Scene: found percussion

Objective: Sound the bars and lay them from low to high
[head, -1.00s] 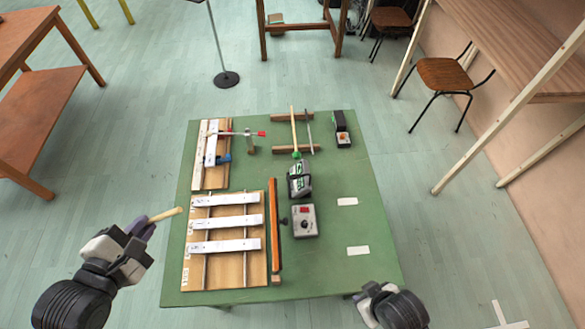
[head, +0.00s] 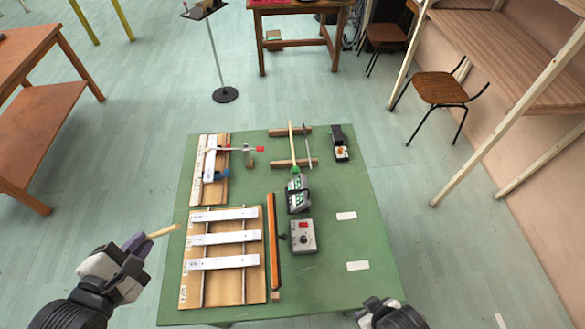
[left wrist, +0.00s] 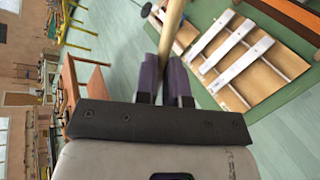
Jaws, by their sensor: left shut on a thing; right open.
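My left gripper (head: 136,245) is shut on a pale wooden stick (head: 162,231), held left of the green table. The stick also shows between the purple fingers in the left wrist view (left wrist: 172,30); its far end is cut off there. Three white bars, the far (head: 224,215), middle (head: 225,238) and near one (head: 222,262), lie across two rails on a wooden board (head: 228,289). Another white bar (head: 210,157) lies on a smaller board (head: 197,193) behind, beside a red-tipped arm (head: 240,149) and a blue piece (head: 222,174). My right gripper (head: 364,309) is open at the front right edge; its fingertips are unclear.
A grey box with a red display (head: 303,237), an orange strip (head: 273,240) and a grey-green device (head: 298,194) stand mid-table. Behind lie a green-tipped stick (head: 293,150) and a thin rod across two wooden blocks. Two blank white labels (head: 346,216) lie on the clear right side.

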